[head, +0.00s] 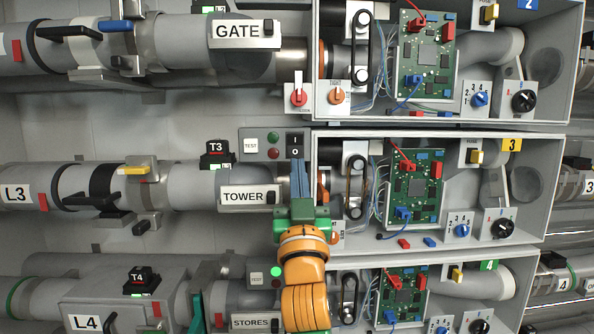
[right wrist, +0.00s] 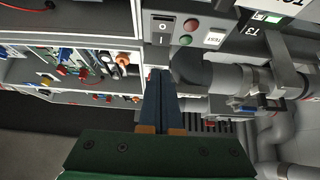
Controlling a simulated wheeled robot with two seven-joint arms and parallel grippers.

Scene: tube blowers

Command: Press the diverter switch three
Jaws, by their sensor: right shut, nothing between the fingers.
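In row three, a black rocker switch (head: 294,146) marked I and O sits right of a small panel with a green and a red button. It also shows in the right wrist view (right wrist: 162,31), above the fingertips. No label in view names it as the diverter switch. My right gripper (head: 297,162) has its blue fingers shut with nothing between them. The tips point up at the switch, just below its lower end in the head view. In the right wrist view (right wrist: 159,72) a gap shows between tips and switch; contact cannot be told. My left gripper is out of view.
The TEST panel (head: 262,145) is left of the switch. The TOWER sign (head: 245,196) and T3 box (head: 216,154) stand on the left. An open grey housing (head: 440,139) with a green circuit board (head: 412,187) is close on the right. My arm hides part of row four.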

